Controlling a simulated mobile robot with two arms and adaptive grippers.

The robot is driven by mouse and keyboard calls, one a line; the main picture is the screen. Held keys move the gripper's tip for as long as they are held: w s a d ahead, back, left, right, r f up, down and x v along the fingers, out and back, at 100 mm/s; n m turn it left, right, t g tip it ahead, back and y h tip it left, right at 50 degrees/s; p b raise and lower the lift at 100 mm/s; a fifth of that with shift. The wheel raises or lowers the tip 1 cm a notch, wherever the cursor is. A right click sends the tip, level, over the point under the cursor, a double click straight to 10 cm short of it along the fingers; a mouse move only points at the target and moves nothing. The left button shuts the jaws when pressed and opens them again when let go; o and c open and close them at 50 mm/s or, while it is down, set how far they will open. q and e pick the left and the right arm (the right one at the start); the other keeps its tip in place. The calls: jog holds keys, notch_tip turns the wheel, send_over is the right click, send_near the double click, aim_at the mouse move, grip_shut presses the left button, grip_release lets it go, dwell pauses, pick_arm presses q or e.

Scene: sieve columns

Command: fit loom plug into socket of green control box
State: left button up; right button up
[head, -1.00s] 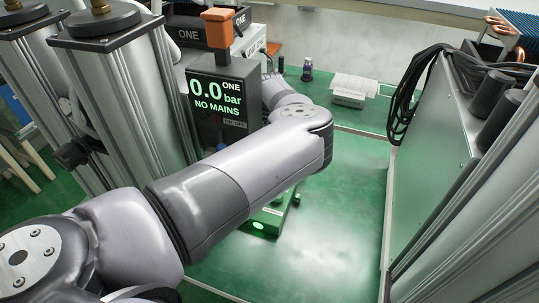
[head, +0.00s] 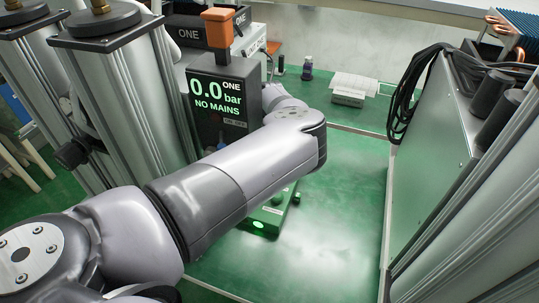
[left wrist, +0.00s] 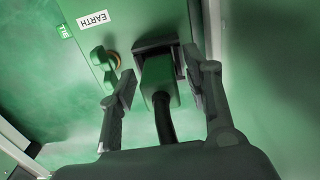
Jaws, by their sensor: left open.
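The green control box (head: 270,215) sits on the green bench, partly hidden by my left arm, with a lit green button facing front. In the left wrist view a green box face (left wrist: 85,30) carries an EARTH label. The loom plug (left wrist: 158,73), a green block with a black cable, is at the dark-framed socket (left wrist: 155,45) there; I cannot tell how deep it sits. My left gripper (left wrist: 160,82) is open, with one finger on each side of the plug and gaps visible. The gripper is hidden in the head view. My right gripper is not in view.
A display box (head: 222,105) reading 0.0 bar, NO MAINS stands beside my left wrist. Metal columns (head: 120,100) stand at left. A large panel unit (head: 430,140) with black cables stands at right. The bench right of the control box is clear.

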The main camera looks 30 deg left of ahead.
pick_arm(q)
notch_tip(320, 180, up, 11)
jog(key=shift+f+b, duration=0.15)
jog(key=shift+b, duration=0.65)
jog(key=shift+r, duration=0.7)
